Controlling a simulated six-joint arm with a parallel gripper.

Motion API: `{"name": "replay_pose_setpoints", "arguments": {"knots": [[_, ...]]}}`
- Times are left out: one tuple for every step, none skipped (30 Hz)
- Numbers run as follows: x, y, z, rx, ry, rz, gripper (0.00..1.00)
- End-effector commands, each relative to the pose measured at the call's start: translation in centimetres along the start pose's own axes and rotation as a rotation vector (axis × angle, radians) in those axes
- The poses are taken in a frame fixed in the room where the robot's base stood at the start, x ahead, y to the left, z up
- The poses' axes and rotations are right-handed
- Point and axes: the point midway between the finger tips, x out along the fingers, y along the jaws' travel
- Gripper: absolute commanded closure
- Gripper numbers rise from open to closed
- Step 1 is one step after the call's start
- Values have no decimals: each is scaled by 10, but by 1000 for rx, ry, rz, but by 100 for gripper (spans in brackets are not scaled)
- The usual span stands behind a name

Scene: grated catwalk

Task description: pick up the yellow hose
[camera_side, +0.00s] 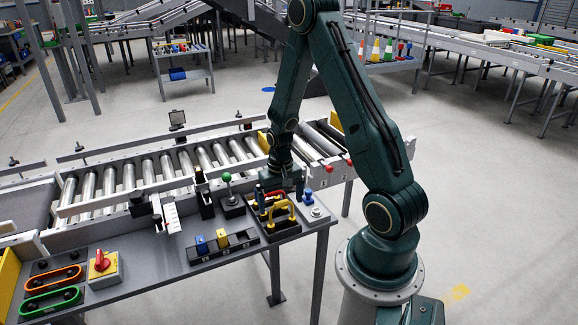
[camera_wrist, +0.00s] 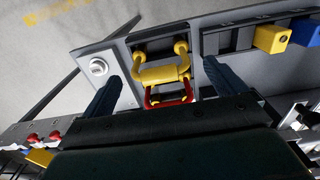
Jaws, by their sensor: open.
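The yellow hose (camera_side: 281,210) is a short thick loop with rounded ends, on a dark plate at the right end of the grey bench. In the wrist view the yellow hose (camera_wrist: 160,75) lies between my two blue-black fingers, with a visible gap on either side. A similar red hose (camera_wrist: 168,98) sits just behind it, closer to my palm. My gripper (camera_wrist: 161,72) is open and empty. In the side view my gripper (camera_side: 283,186) hangs low just behind the hoses and partly hides them; its fingertips are hard to make out there.
A black holder (camera_side: 222,246) with a blue and a yellow block stands left of the hoses. A roller conveyor (camera_side: 150,170) runs behind. Orange and green handles (camera_side: 50,302) lie far left.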

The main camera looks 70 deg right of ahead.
Motion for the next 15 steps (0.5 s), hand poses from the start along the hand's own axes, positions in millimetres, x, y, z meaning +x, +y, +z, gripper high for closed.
{"name": "replay_pose_setpoints", "arguments": {"knots": [[6,0,1,0,-3,0,4],[9,0,1,0,-3,1,4],[13,0,1,0,-4,1,4],[16,0,1,0,-3,1,4],[19,0,2,0,-3,1,4],[23,0,1,0,-3,1,4],[25,0,1,0,-3,0,4],[28,0,1,0,-3,0,4],[31,0,1,0,-3,0,4],[33,0,1,0,-2,0,4],[34,0,1,0,-2,0,4],[36,0,1,0,-3,0,4],[37,0,1,0,-2,0,4],[38,0,1,0,-2,0,4],[39,0,1,0,-2,0,4]]}}
